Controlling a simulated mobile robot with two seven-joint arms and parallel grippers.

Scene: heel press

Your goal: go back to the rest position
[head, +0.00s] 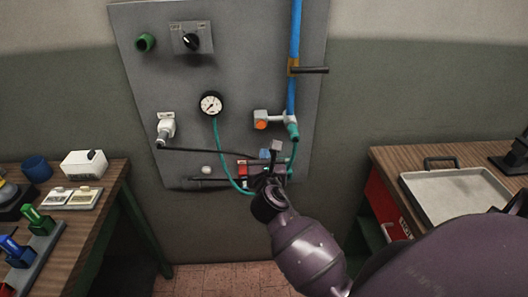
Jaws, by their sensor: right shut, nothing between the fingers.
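My right arm comes in from the lower right. Its gripper (268,178) is in front of the lower right part of the grey wall panel (190,75), next to small red, blue and grey fittings. It is shut and holds nothing. It hides part of the fittings behind it, and I cannot tell whether it touches them. My left gripper is not in view.
The panel carries a gauge (211,104), a black knob (190,42), a blue pipe (294,60) and a teal hose (221,150). A left bench (108,190) holds coloured handles. A right bench (385,156) holds a metal tray (408,181). Floor between is clear.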

